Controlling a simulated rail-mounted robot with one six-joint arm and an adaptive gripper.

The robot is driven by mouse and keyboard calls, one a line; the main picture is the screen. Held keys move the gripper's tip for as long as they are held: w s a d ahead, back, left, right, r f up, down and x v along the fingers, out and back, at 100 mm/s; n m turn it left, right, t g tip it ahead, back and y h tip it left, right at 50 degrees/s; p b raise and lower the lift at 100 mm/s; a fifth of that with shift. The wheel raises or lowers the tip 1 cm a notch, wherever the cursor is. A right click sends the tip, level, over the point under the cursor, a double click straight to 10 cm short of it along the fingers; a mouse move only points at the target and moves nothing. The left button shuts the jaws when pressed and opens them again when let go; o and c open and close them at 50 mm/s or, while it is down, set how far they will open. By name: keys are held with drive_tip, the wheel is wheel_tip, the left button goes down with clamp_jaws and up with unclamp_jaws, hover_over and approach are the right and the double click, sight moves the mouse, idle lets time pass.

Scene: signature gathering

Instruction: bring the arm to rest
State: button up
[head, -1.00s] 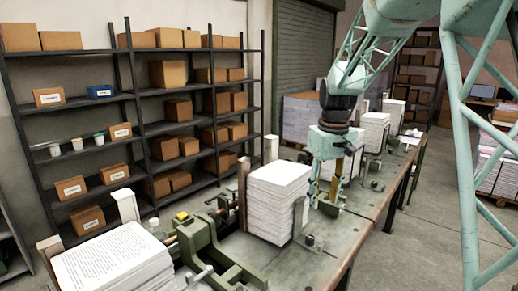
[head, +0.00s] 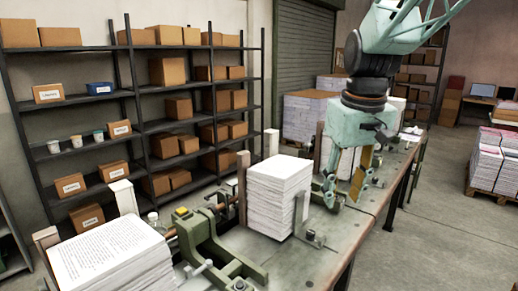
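My gripper (head: 345,194) hangs above the right part of the workbench (head: 325,250), to the right of the tall paper stack. Its two fingers point down and stand apart, with nothing visible between them. The tall paper stack (head: 277,196) stands upright on the bench, and the gripper appears clear of it. Another paper stack (head: 108,255) with a printed top sheet lies at the front left. The gripper and wrist partly hide a further stack (head: 327,152) behind them.
A green metal clamp (head: 215,245) stands between the two near stacks. Shelves with boxes (head: 165,107) line the left wall. More stacks and fixtures run along the bench behind the gripper. A pallet of paper (head: 488,165) stands at the right; the floor between is clear.

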drive_tip(key=s+f+m+t+b, duration=0.1)
drive_tip(key=s+f+b, duration=0.1)
drive_tip(key=s, duration=1.4)
drive_tip(key=s+f+m+t+b, duration=0.1)
drive_tip(key=s+f+b, duration=0.1)
drive_tip(key=s, duration=1.5)
drive_tip(key=shift+m+b, duration=0.3)
drive_tip(key=shift+b, duration=0.35)
